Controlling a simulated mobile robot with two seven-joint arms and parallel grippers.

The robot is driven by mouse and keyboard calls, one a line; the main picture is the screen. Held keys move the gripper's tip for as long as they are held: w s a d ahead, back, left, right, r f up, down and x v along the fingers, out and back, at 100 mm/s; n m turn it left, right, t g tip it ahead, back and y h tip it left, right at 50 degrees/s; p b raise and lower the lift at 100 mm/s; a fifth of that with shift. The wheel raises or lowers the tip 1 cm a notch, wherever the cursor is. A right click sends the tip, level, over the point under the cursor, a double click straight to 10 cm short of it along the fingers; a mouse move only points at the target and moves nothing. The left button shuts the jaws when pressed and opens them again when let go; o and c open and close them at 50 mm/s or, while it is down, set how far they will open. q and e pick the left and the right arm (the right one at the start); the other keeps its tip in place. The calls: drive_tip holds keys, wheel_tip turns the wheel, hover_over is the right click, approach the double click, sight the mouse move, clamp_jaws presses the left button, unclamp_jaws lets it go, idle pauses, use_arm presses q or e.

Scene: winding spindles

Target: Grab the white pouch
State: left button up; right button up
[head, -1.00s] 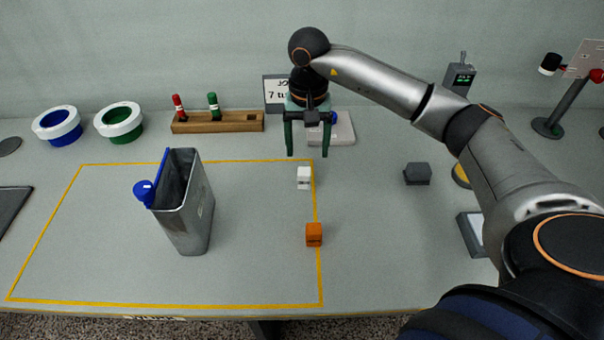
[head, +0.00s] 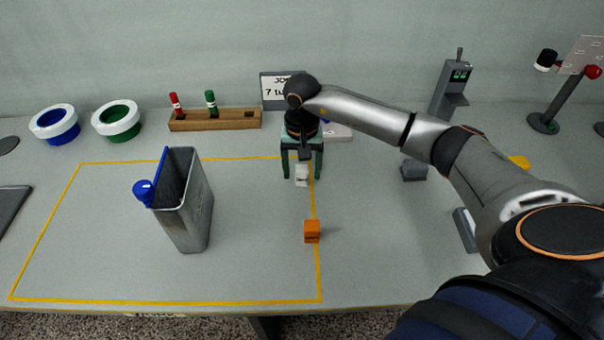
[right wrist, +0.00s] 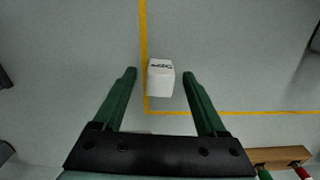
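The white pouch (head: 302,175) is a small white block-like piece standing on the table near the top right corner of the yellow outline. It also shows in the right wrist view (right wrist: 160,80), with dark lettering on one edge. My right gripper (head: 302,176) has green fingers and is open. In the right wrist view its fingertips (right wrist: 160,74) are on either side of the pouch, with a gap on both sides. Its height above the table is hard to tell. My left gripper is not in view.
An orange block (head: 312,231) lies nearer on the outline's right line. A tall metal bin (head: 190,215) with a blue-handled tool stands to the left. A wooden rack (head: 215,120) with red and green pieces, and a dark grey block (head: 414,170), are nearby.

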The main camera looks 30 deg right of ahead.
clamp_jaws()
idle(0.4)
